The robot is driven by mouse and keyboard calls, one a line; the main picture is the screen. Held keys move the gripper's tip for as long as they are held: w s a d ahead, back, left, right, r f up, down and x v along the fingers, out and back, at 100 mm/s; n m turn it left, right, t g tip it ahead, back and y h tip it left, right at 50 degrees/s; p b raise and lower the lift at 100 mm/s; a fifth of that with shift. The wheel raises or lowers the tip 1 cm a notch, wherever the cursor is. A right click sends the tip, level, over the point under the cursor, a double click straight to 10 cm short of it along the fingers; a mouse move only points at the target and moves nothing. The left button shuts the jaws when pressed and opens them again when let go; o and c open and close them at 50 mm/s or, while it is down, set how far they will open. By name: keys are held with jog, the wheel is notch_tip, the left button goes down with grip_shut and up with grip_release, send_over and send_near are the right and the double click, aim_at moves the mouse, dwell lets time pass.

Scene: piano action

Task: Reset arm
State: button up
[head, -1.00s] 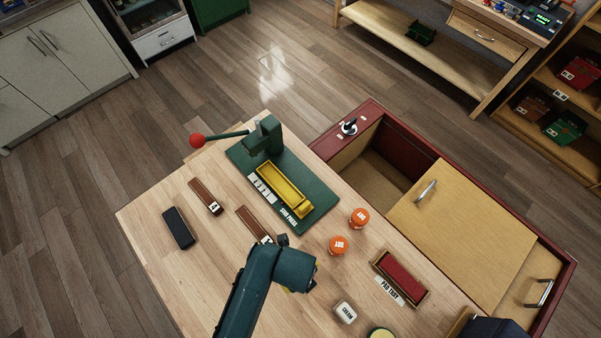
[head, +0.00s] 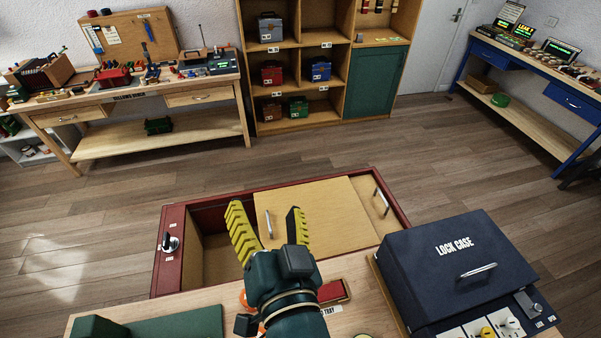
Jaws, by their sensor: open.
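My gripper (head: 268,222) is in the lower middle of the head view, with its two yellow ridged fingers spread apart. Nothing is between the fingers. It is raised in front of the red-framed cabinet (head: 172,262) with a light wood sliding lid (head: 325,215). My wrist hides part of the workbench (head: 205,295) and most of the pad tray (head: 334,291). An orange jar (head: 243,298) shows only in part behind my wrist.
A dark blue lock case (head: 445,260) stands on the bench at the right. The green press base (head: 180,326) is at the lower left edge. A wooden shelf (head: 345,85) and side benches stand across the open floor (head: 440,165).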

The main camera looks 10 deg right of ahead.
jog(key=s+d+r+n+t+h, duration=0.1)
jog(key=s+d+r+n+t, duration=0.1)
jog(key=r, duration=0.5)
jog(key=s+d+r+n+t+h, duration=0.1)
jog(key=s+d+r+n+t, duration=0.1)
jog(key=r, duration=0.6)
jog(key=shift+s+d+r+t, duration=0.2)
jog(key=shift+s+d+t, duration=0.55)
jog(key=shift+d, duration=0.5)
notch_tip(320, 180, up, 13)
jog(key=p, duration=1.3)
jog(key=shift+h, duration=0.3)
jog(key=shift+f, duration=0.1)
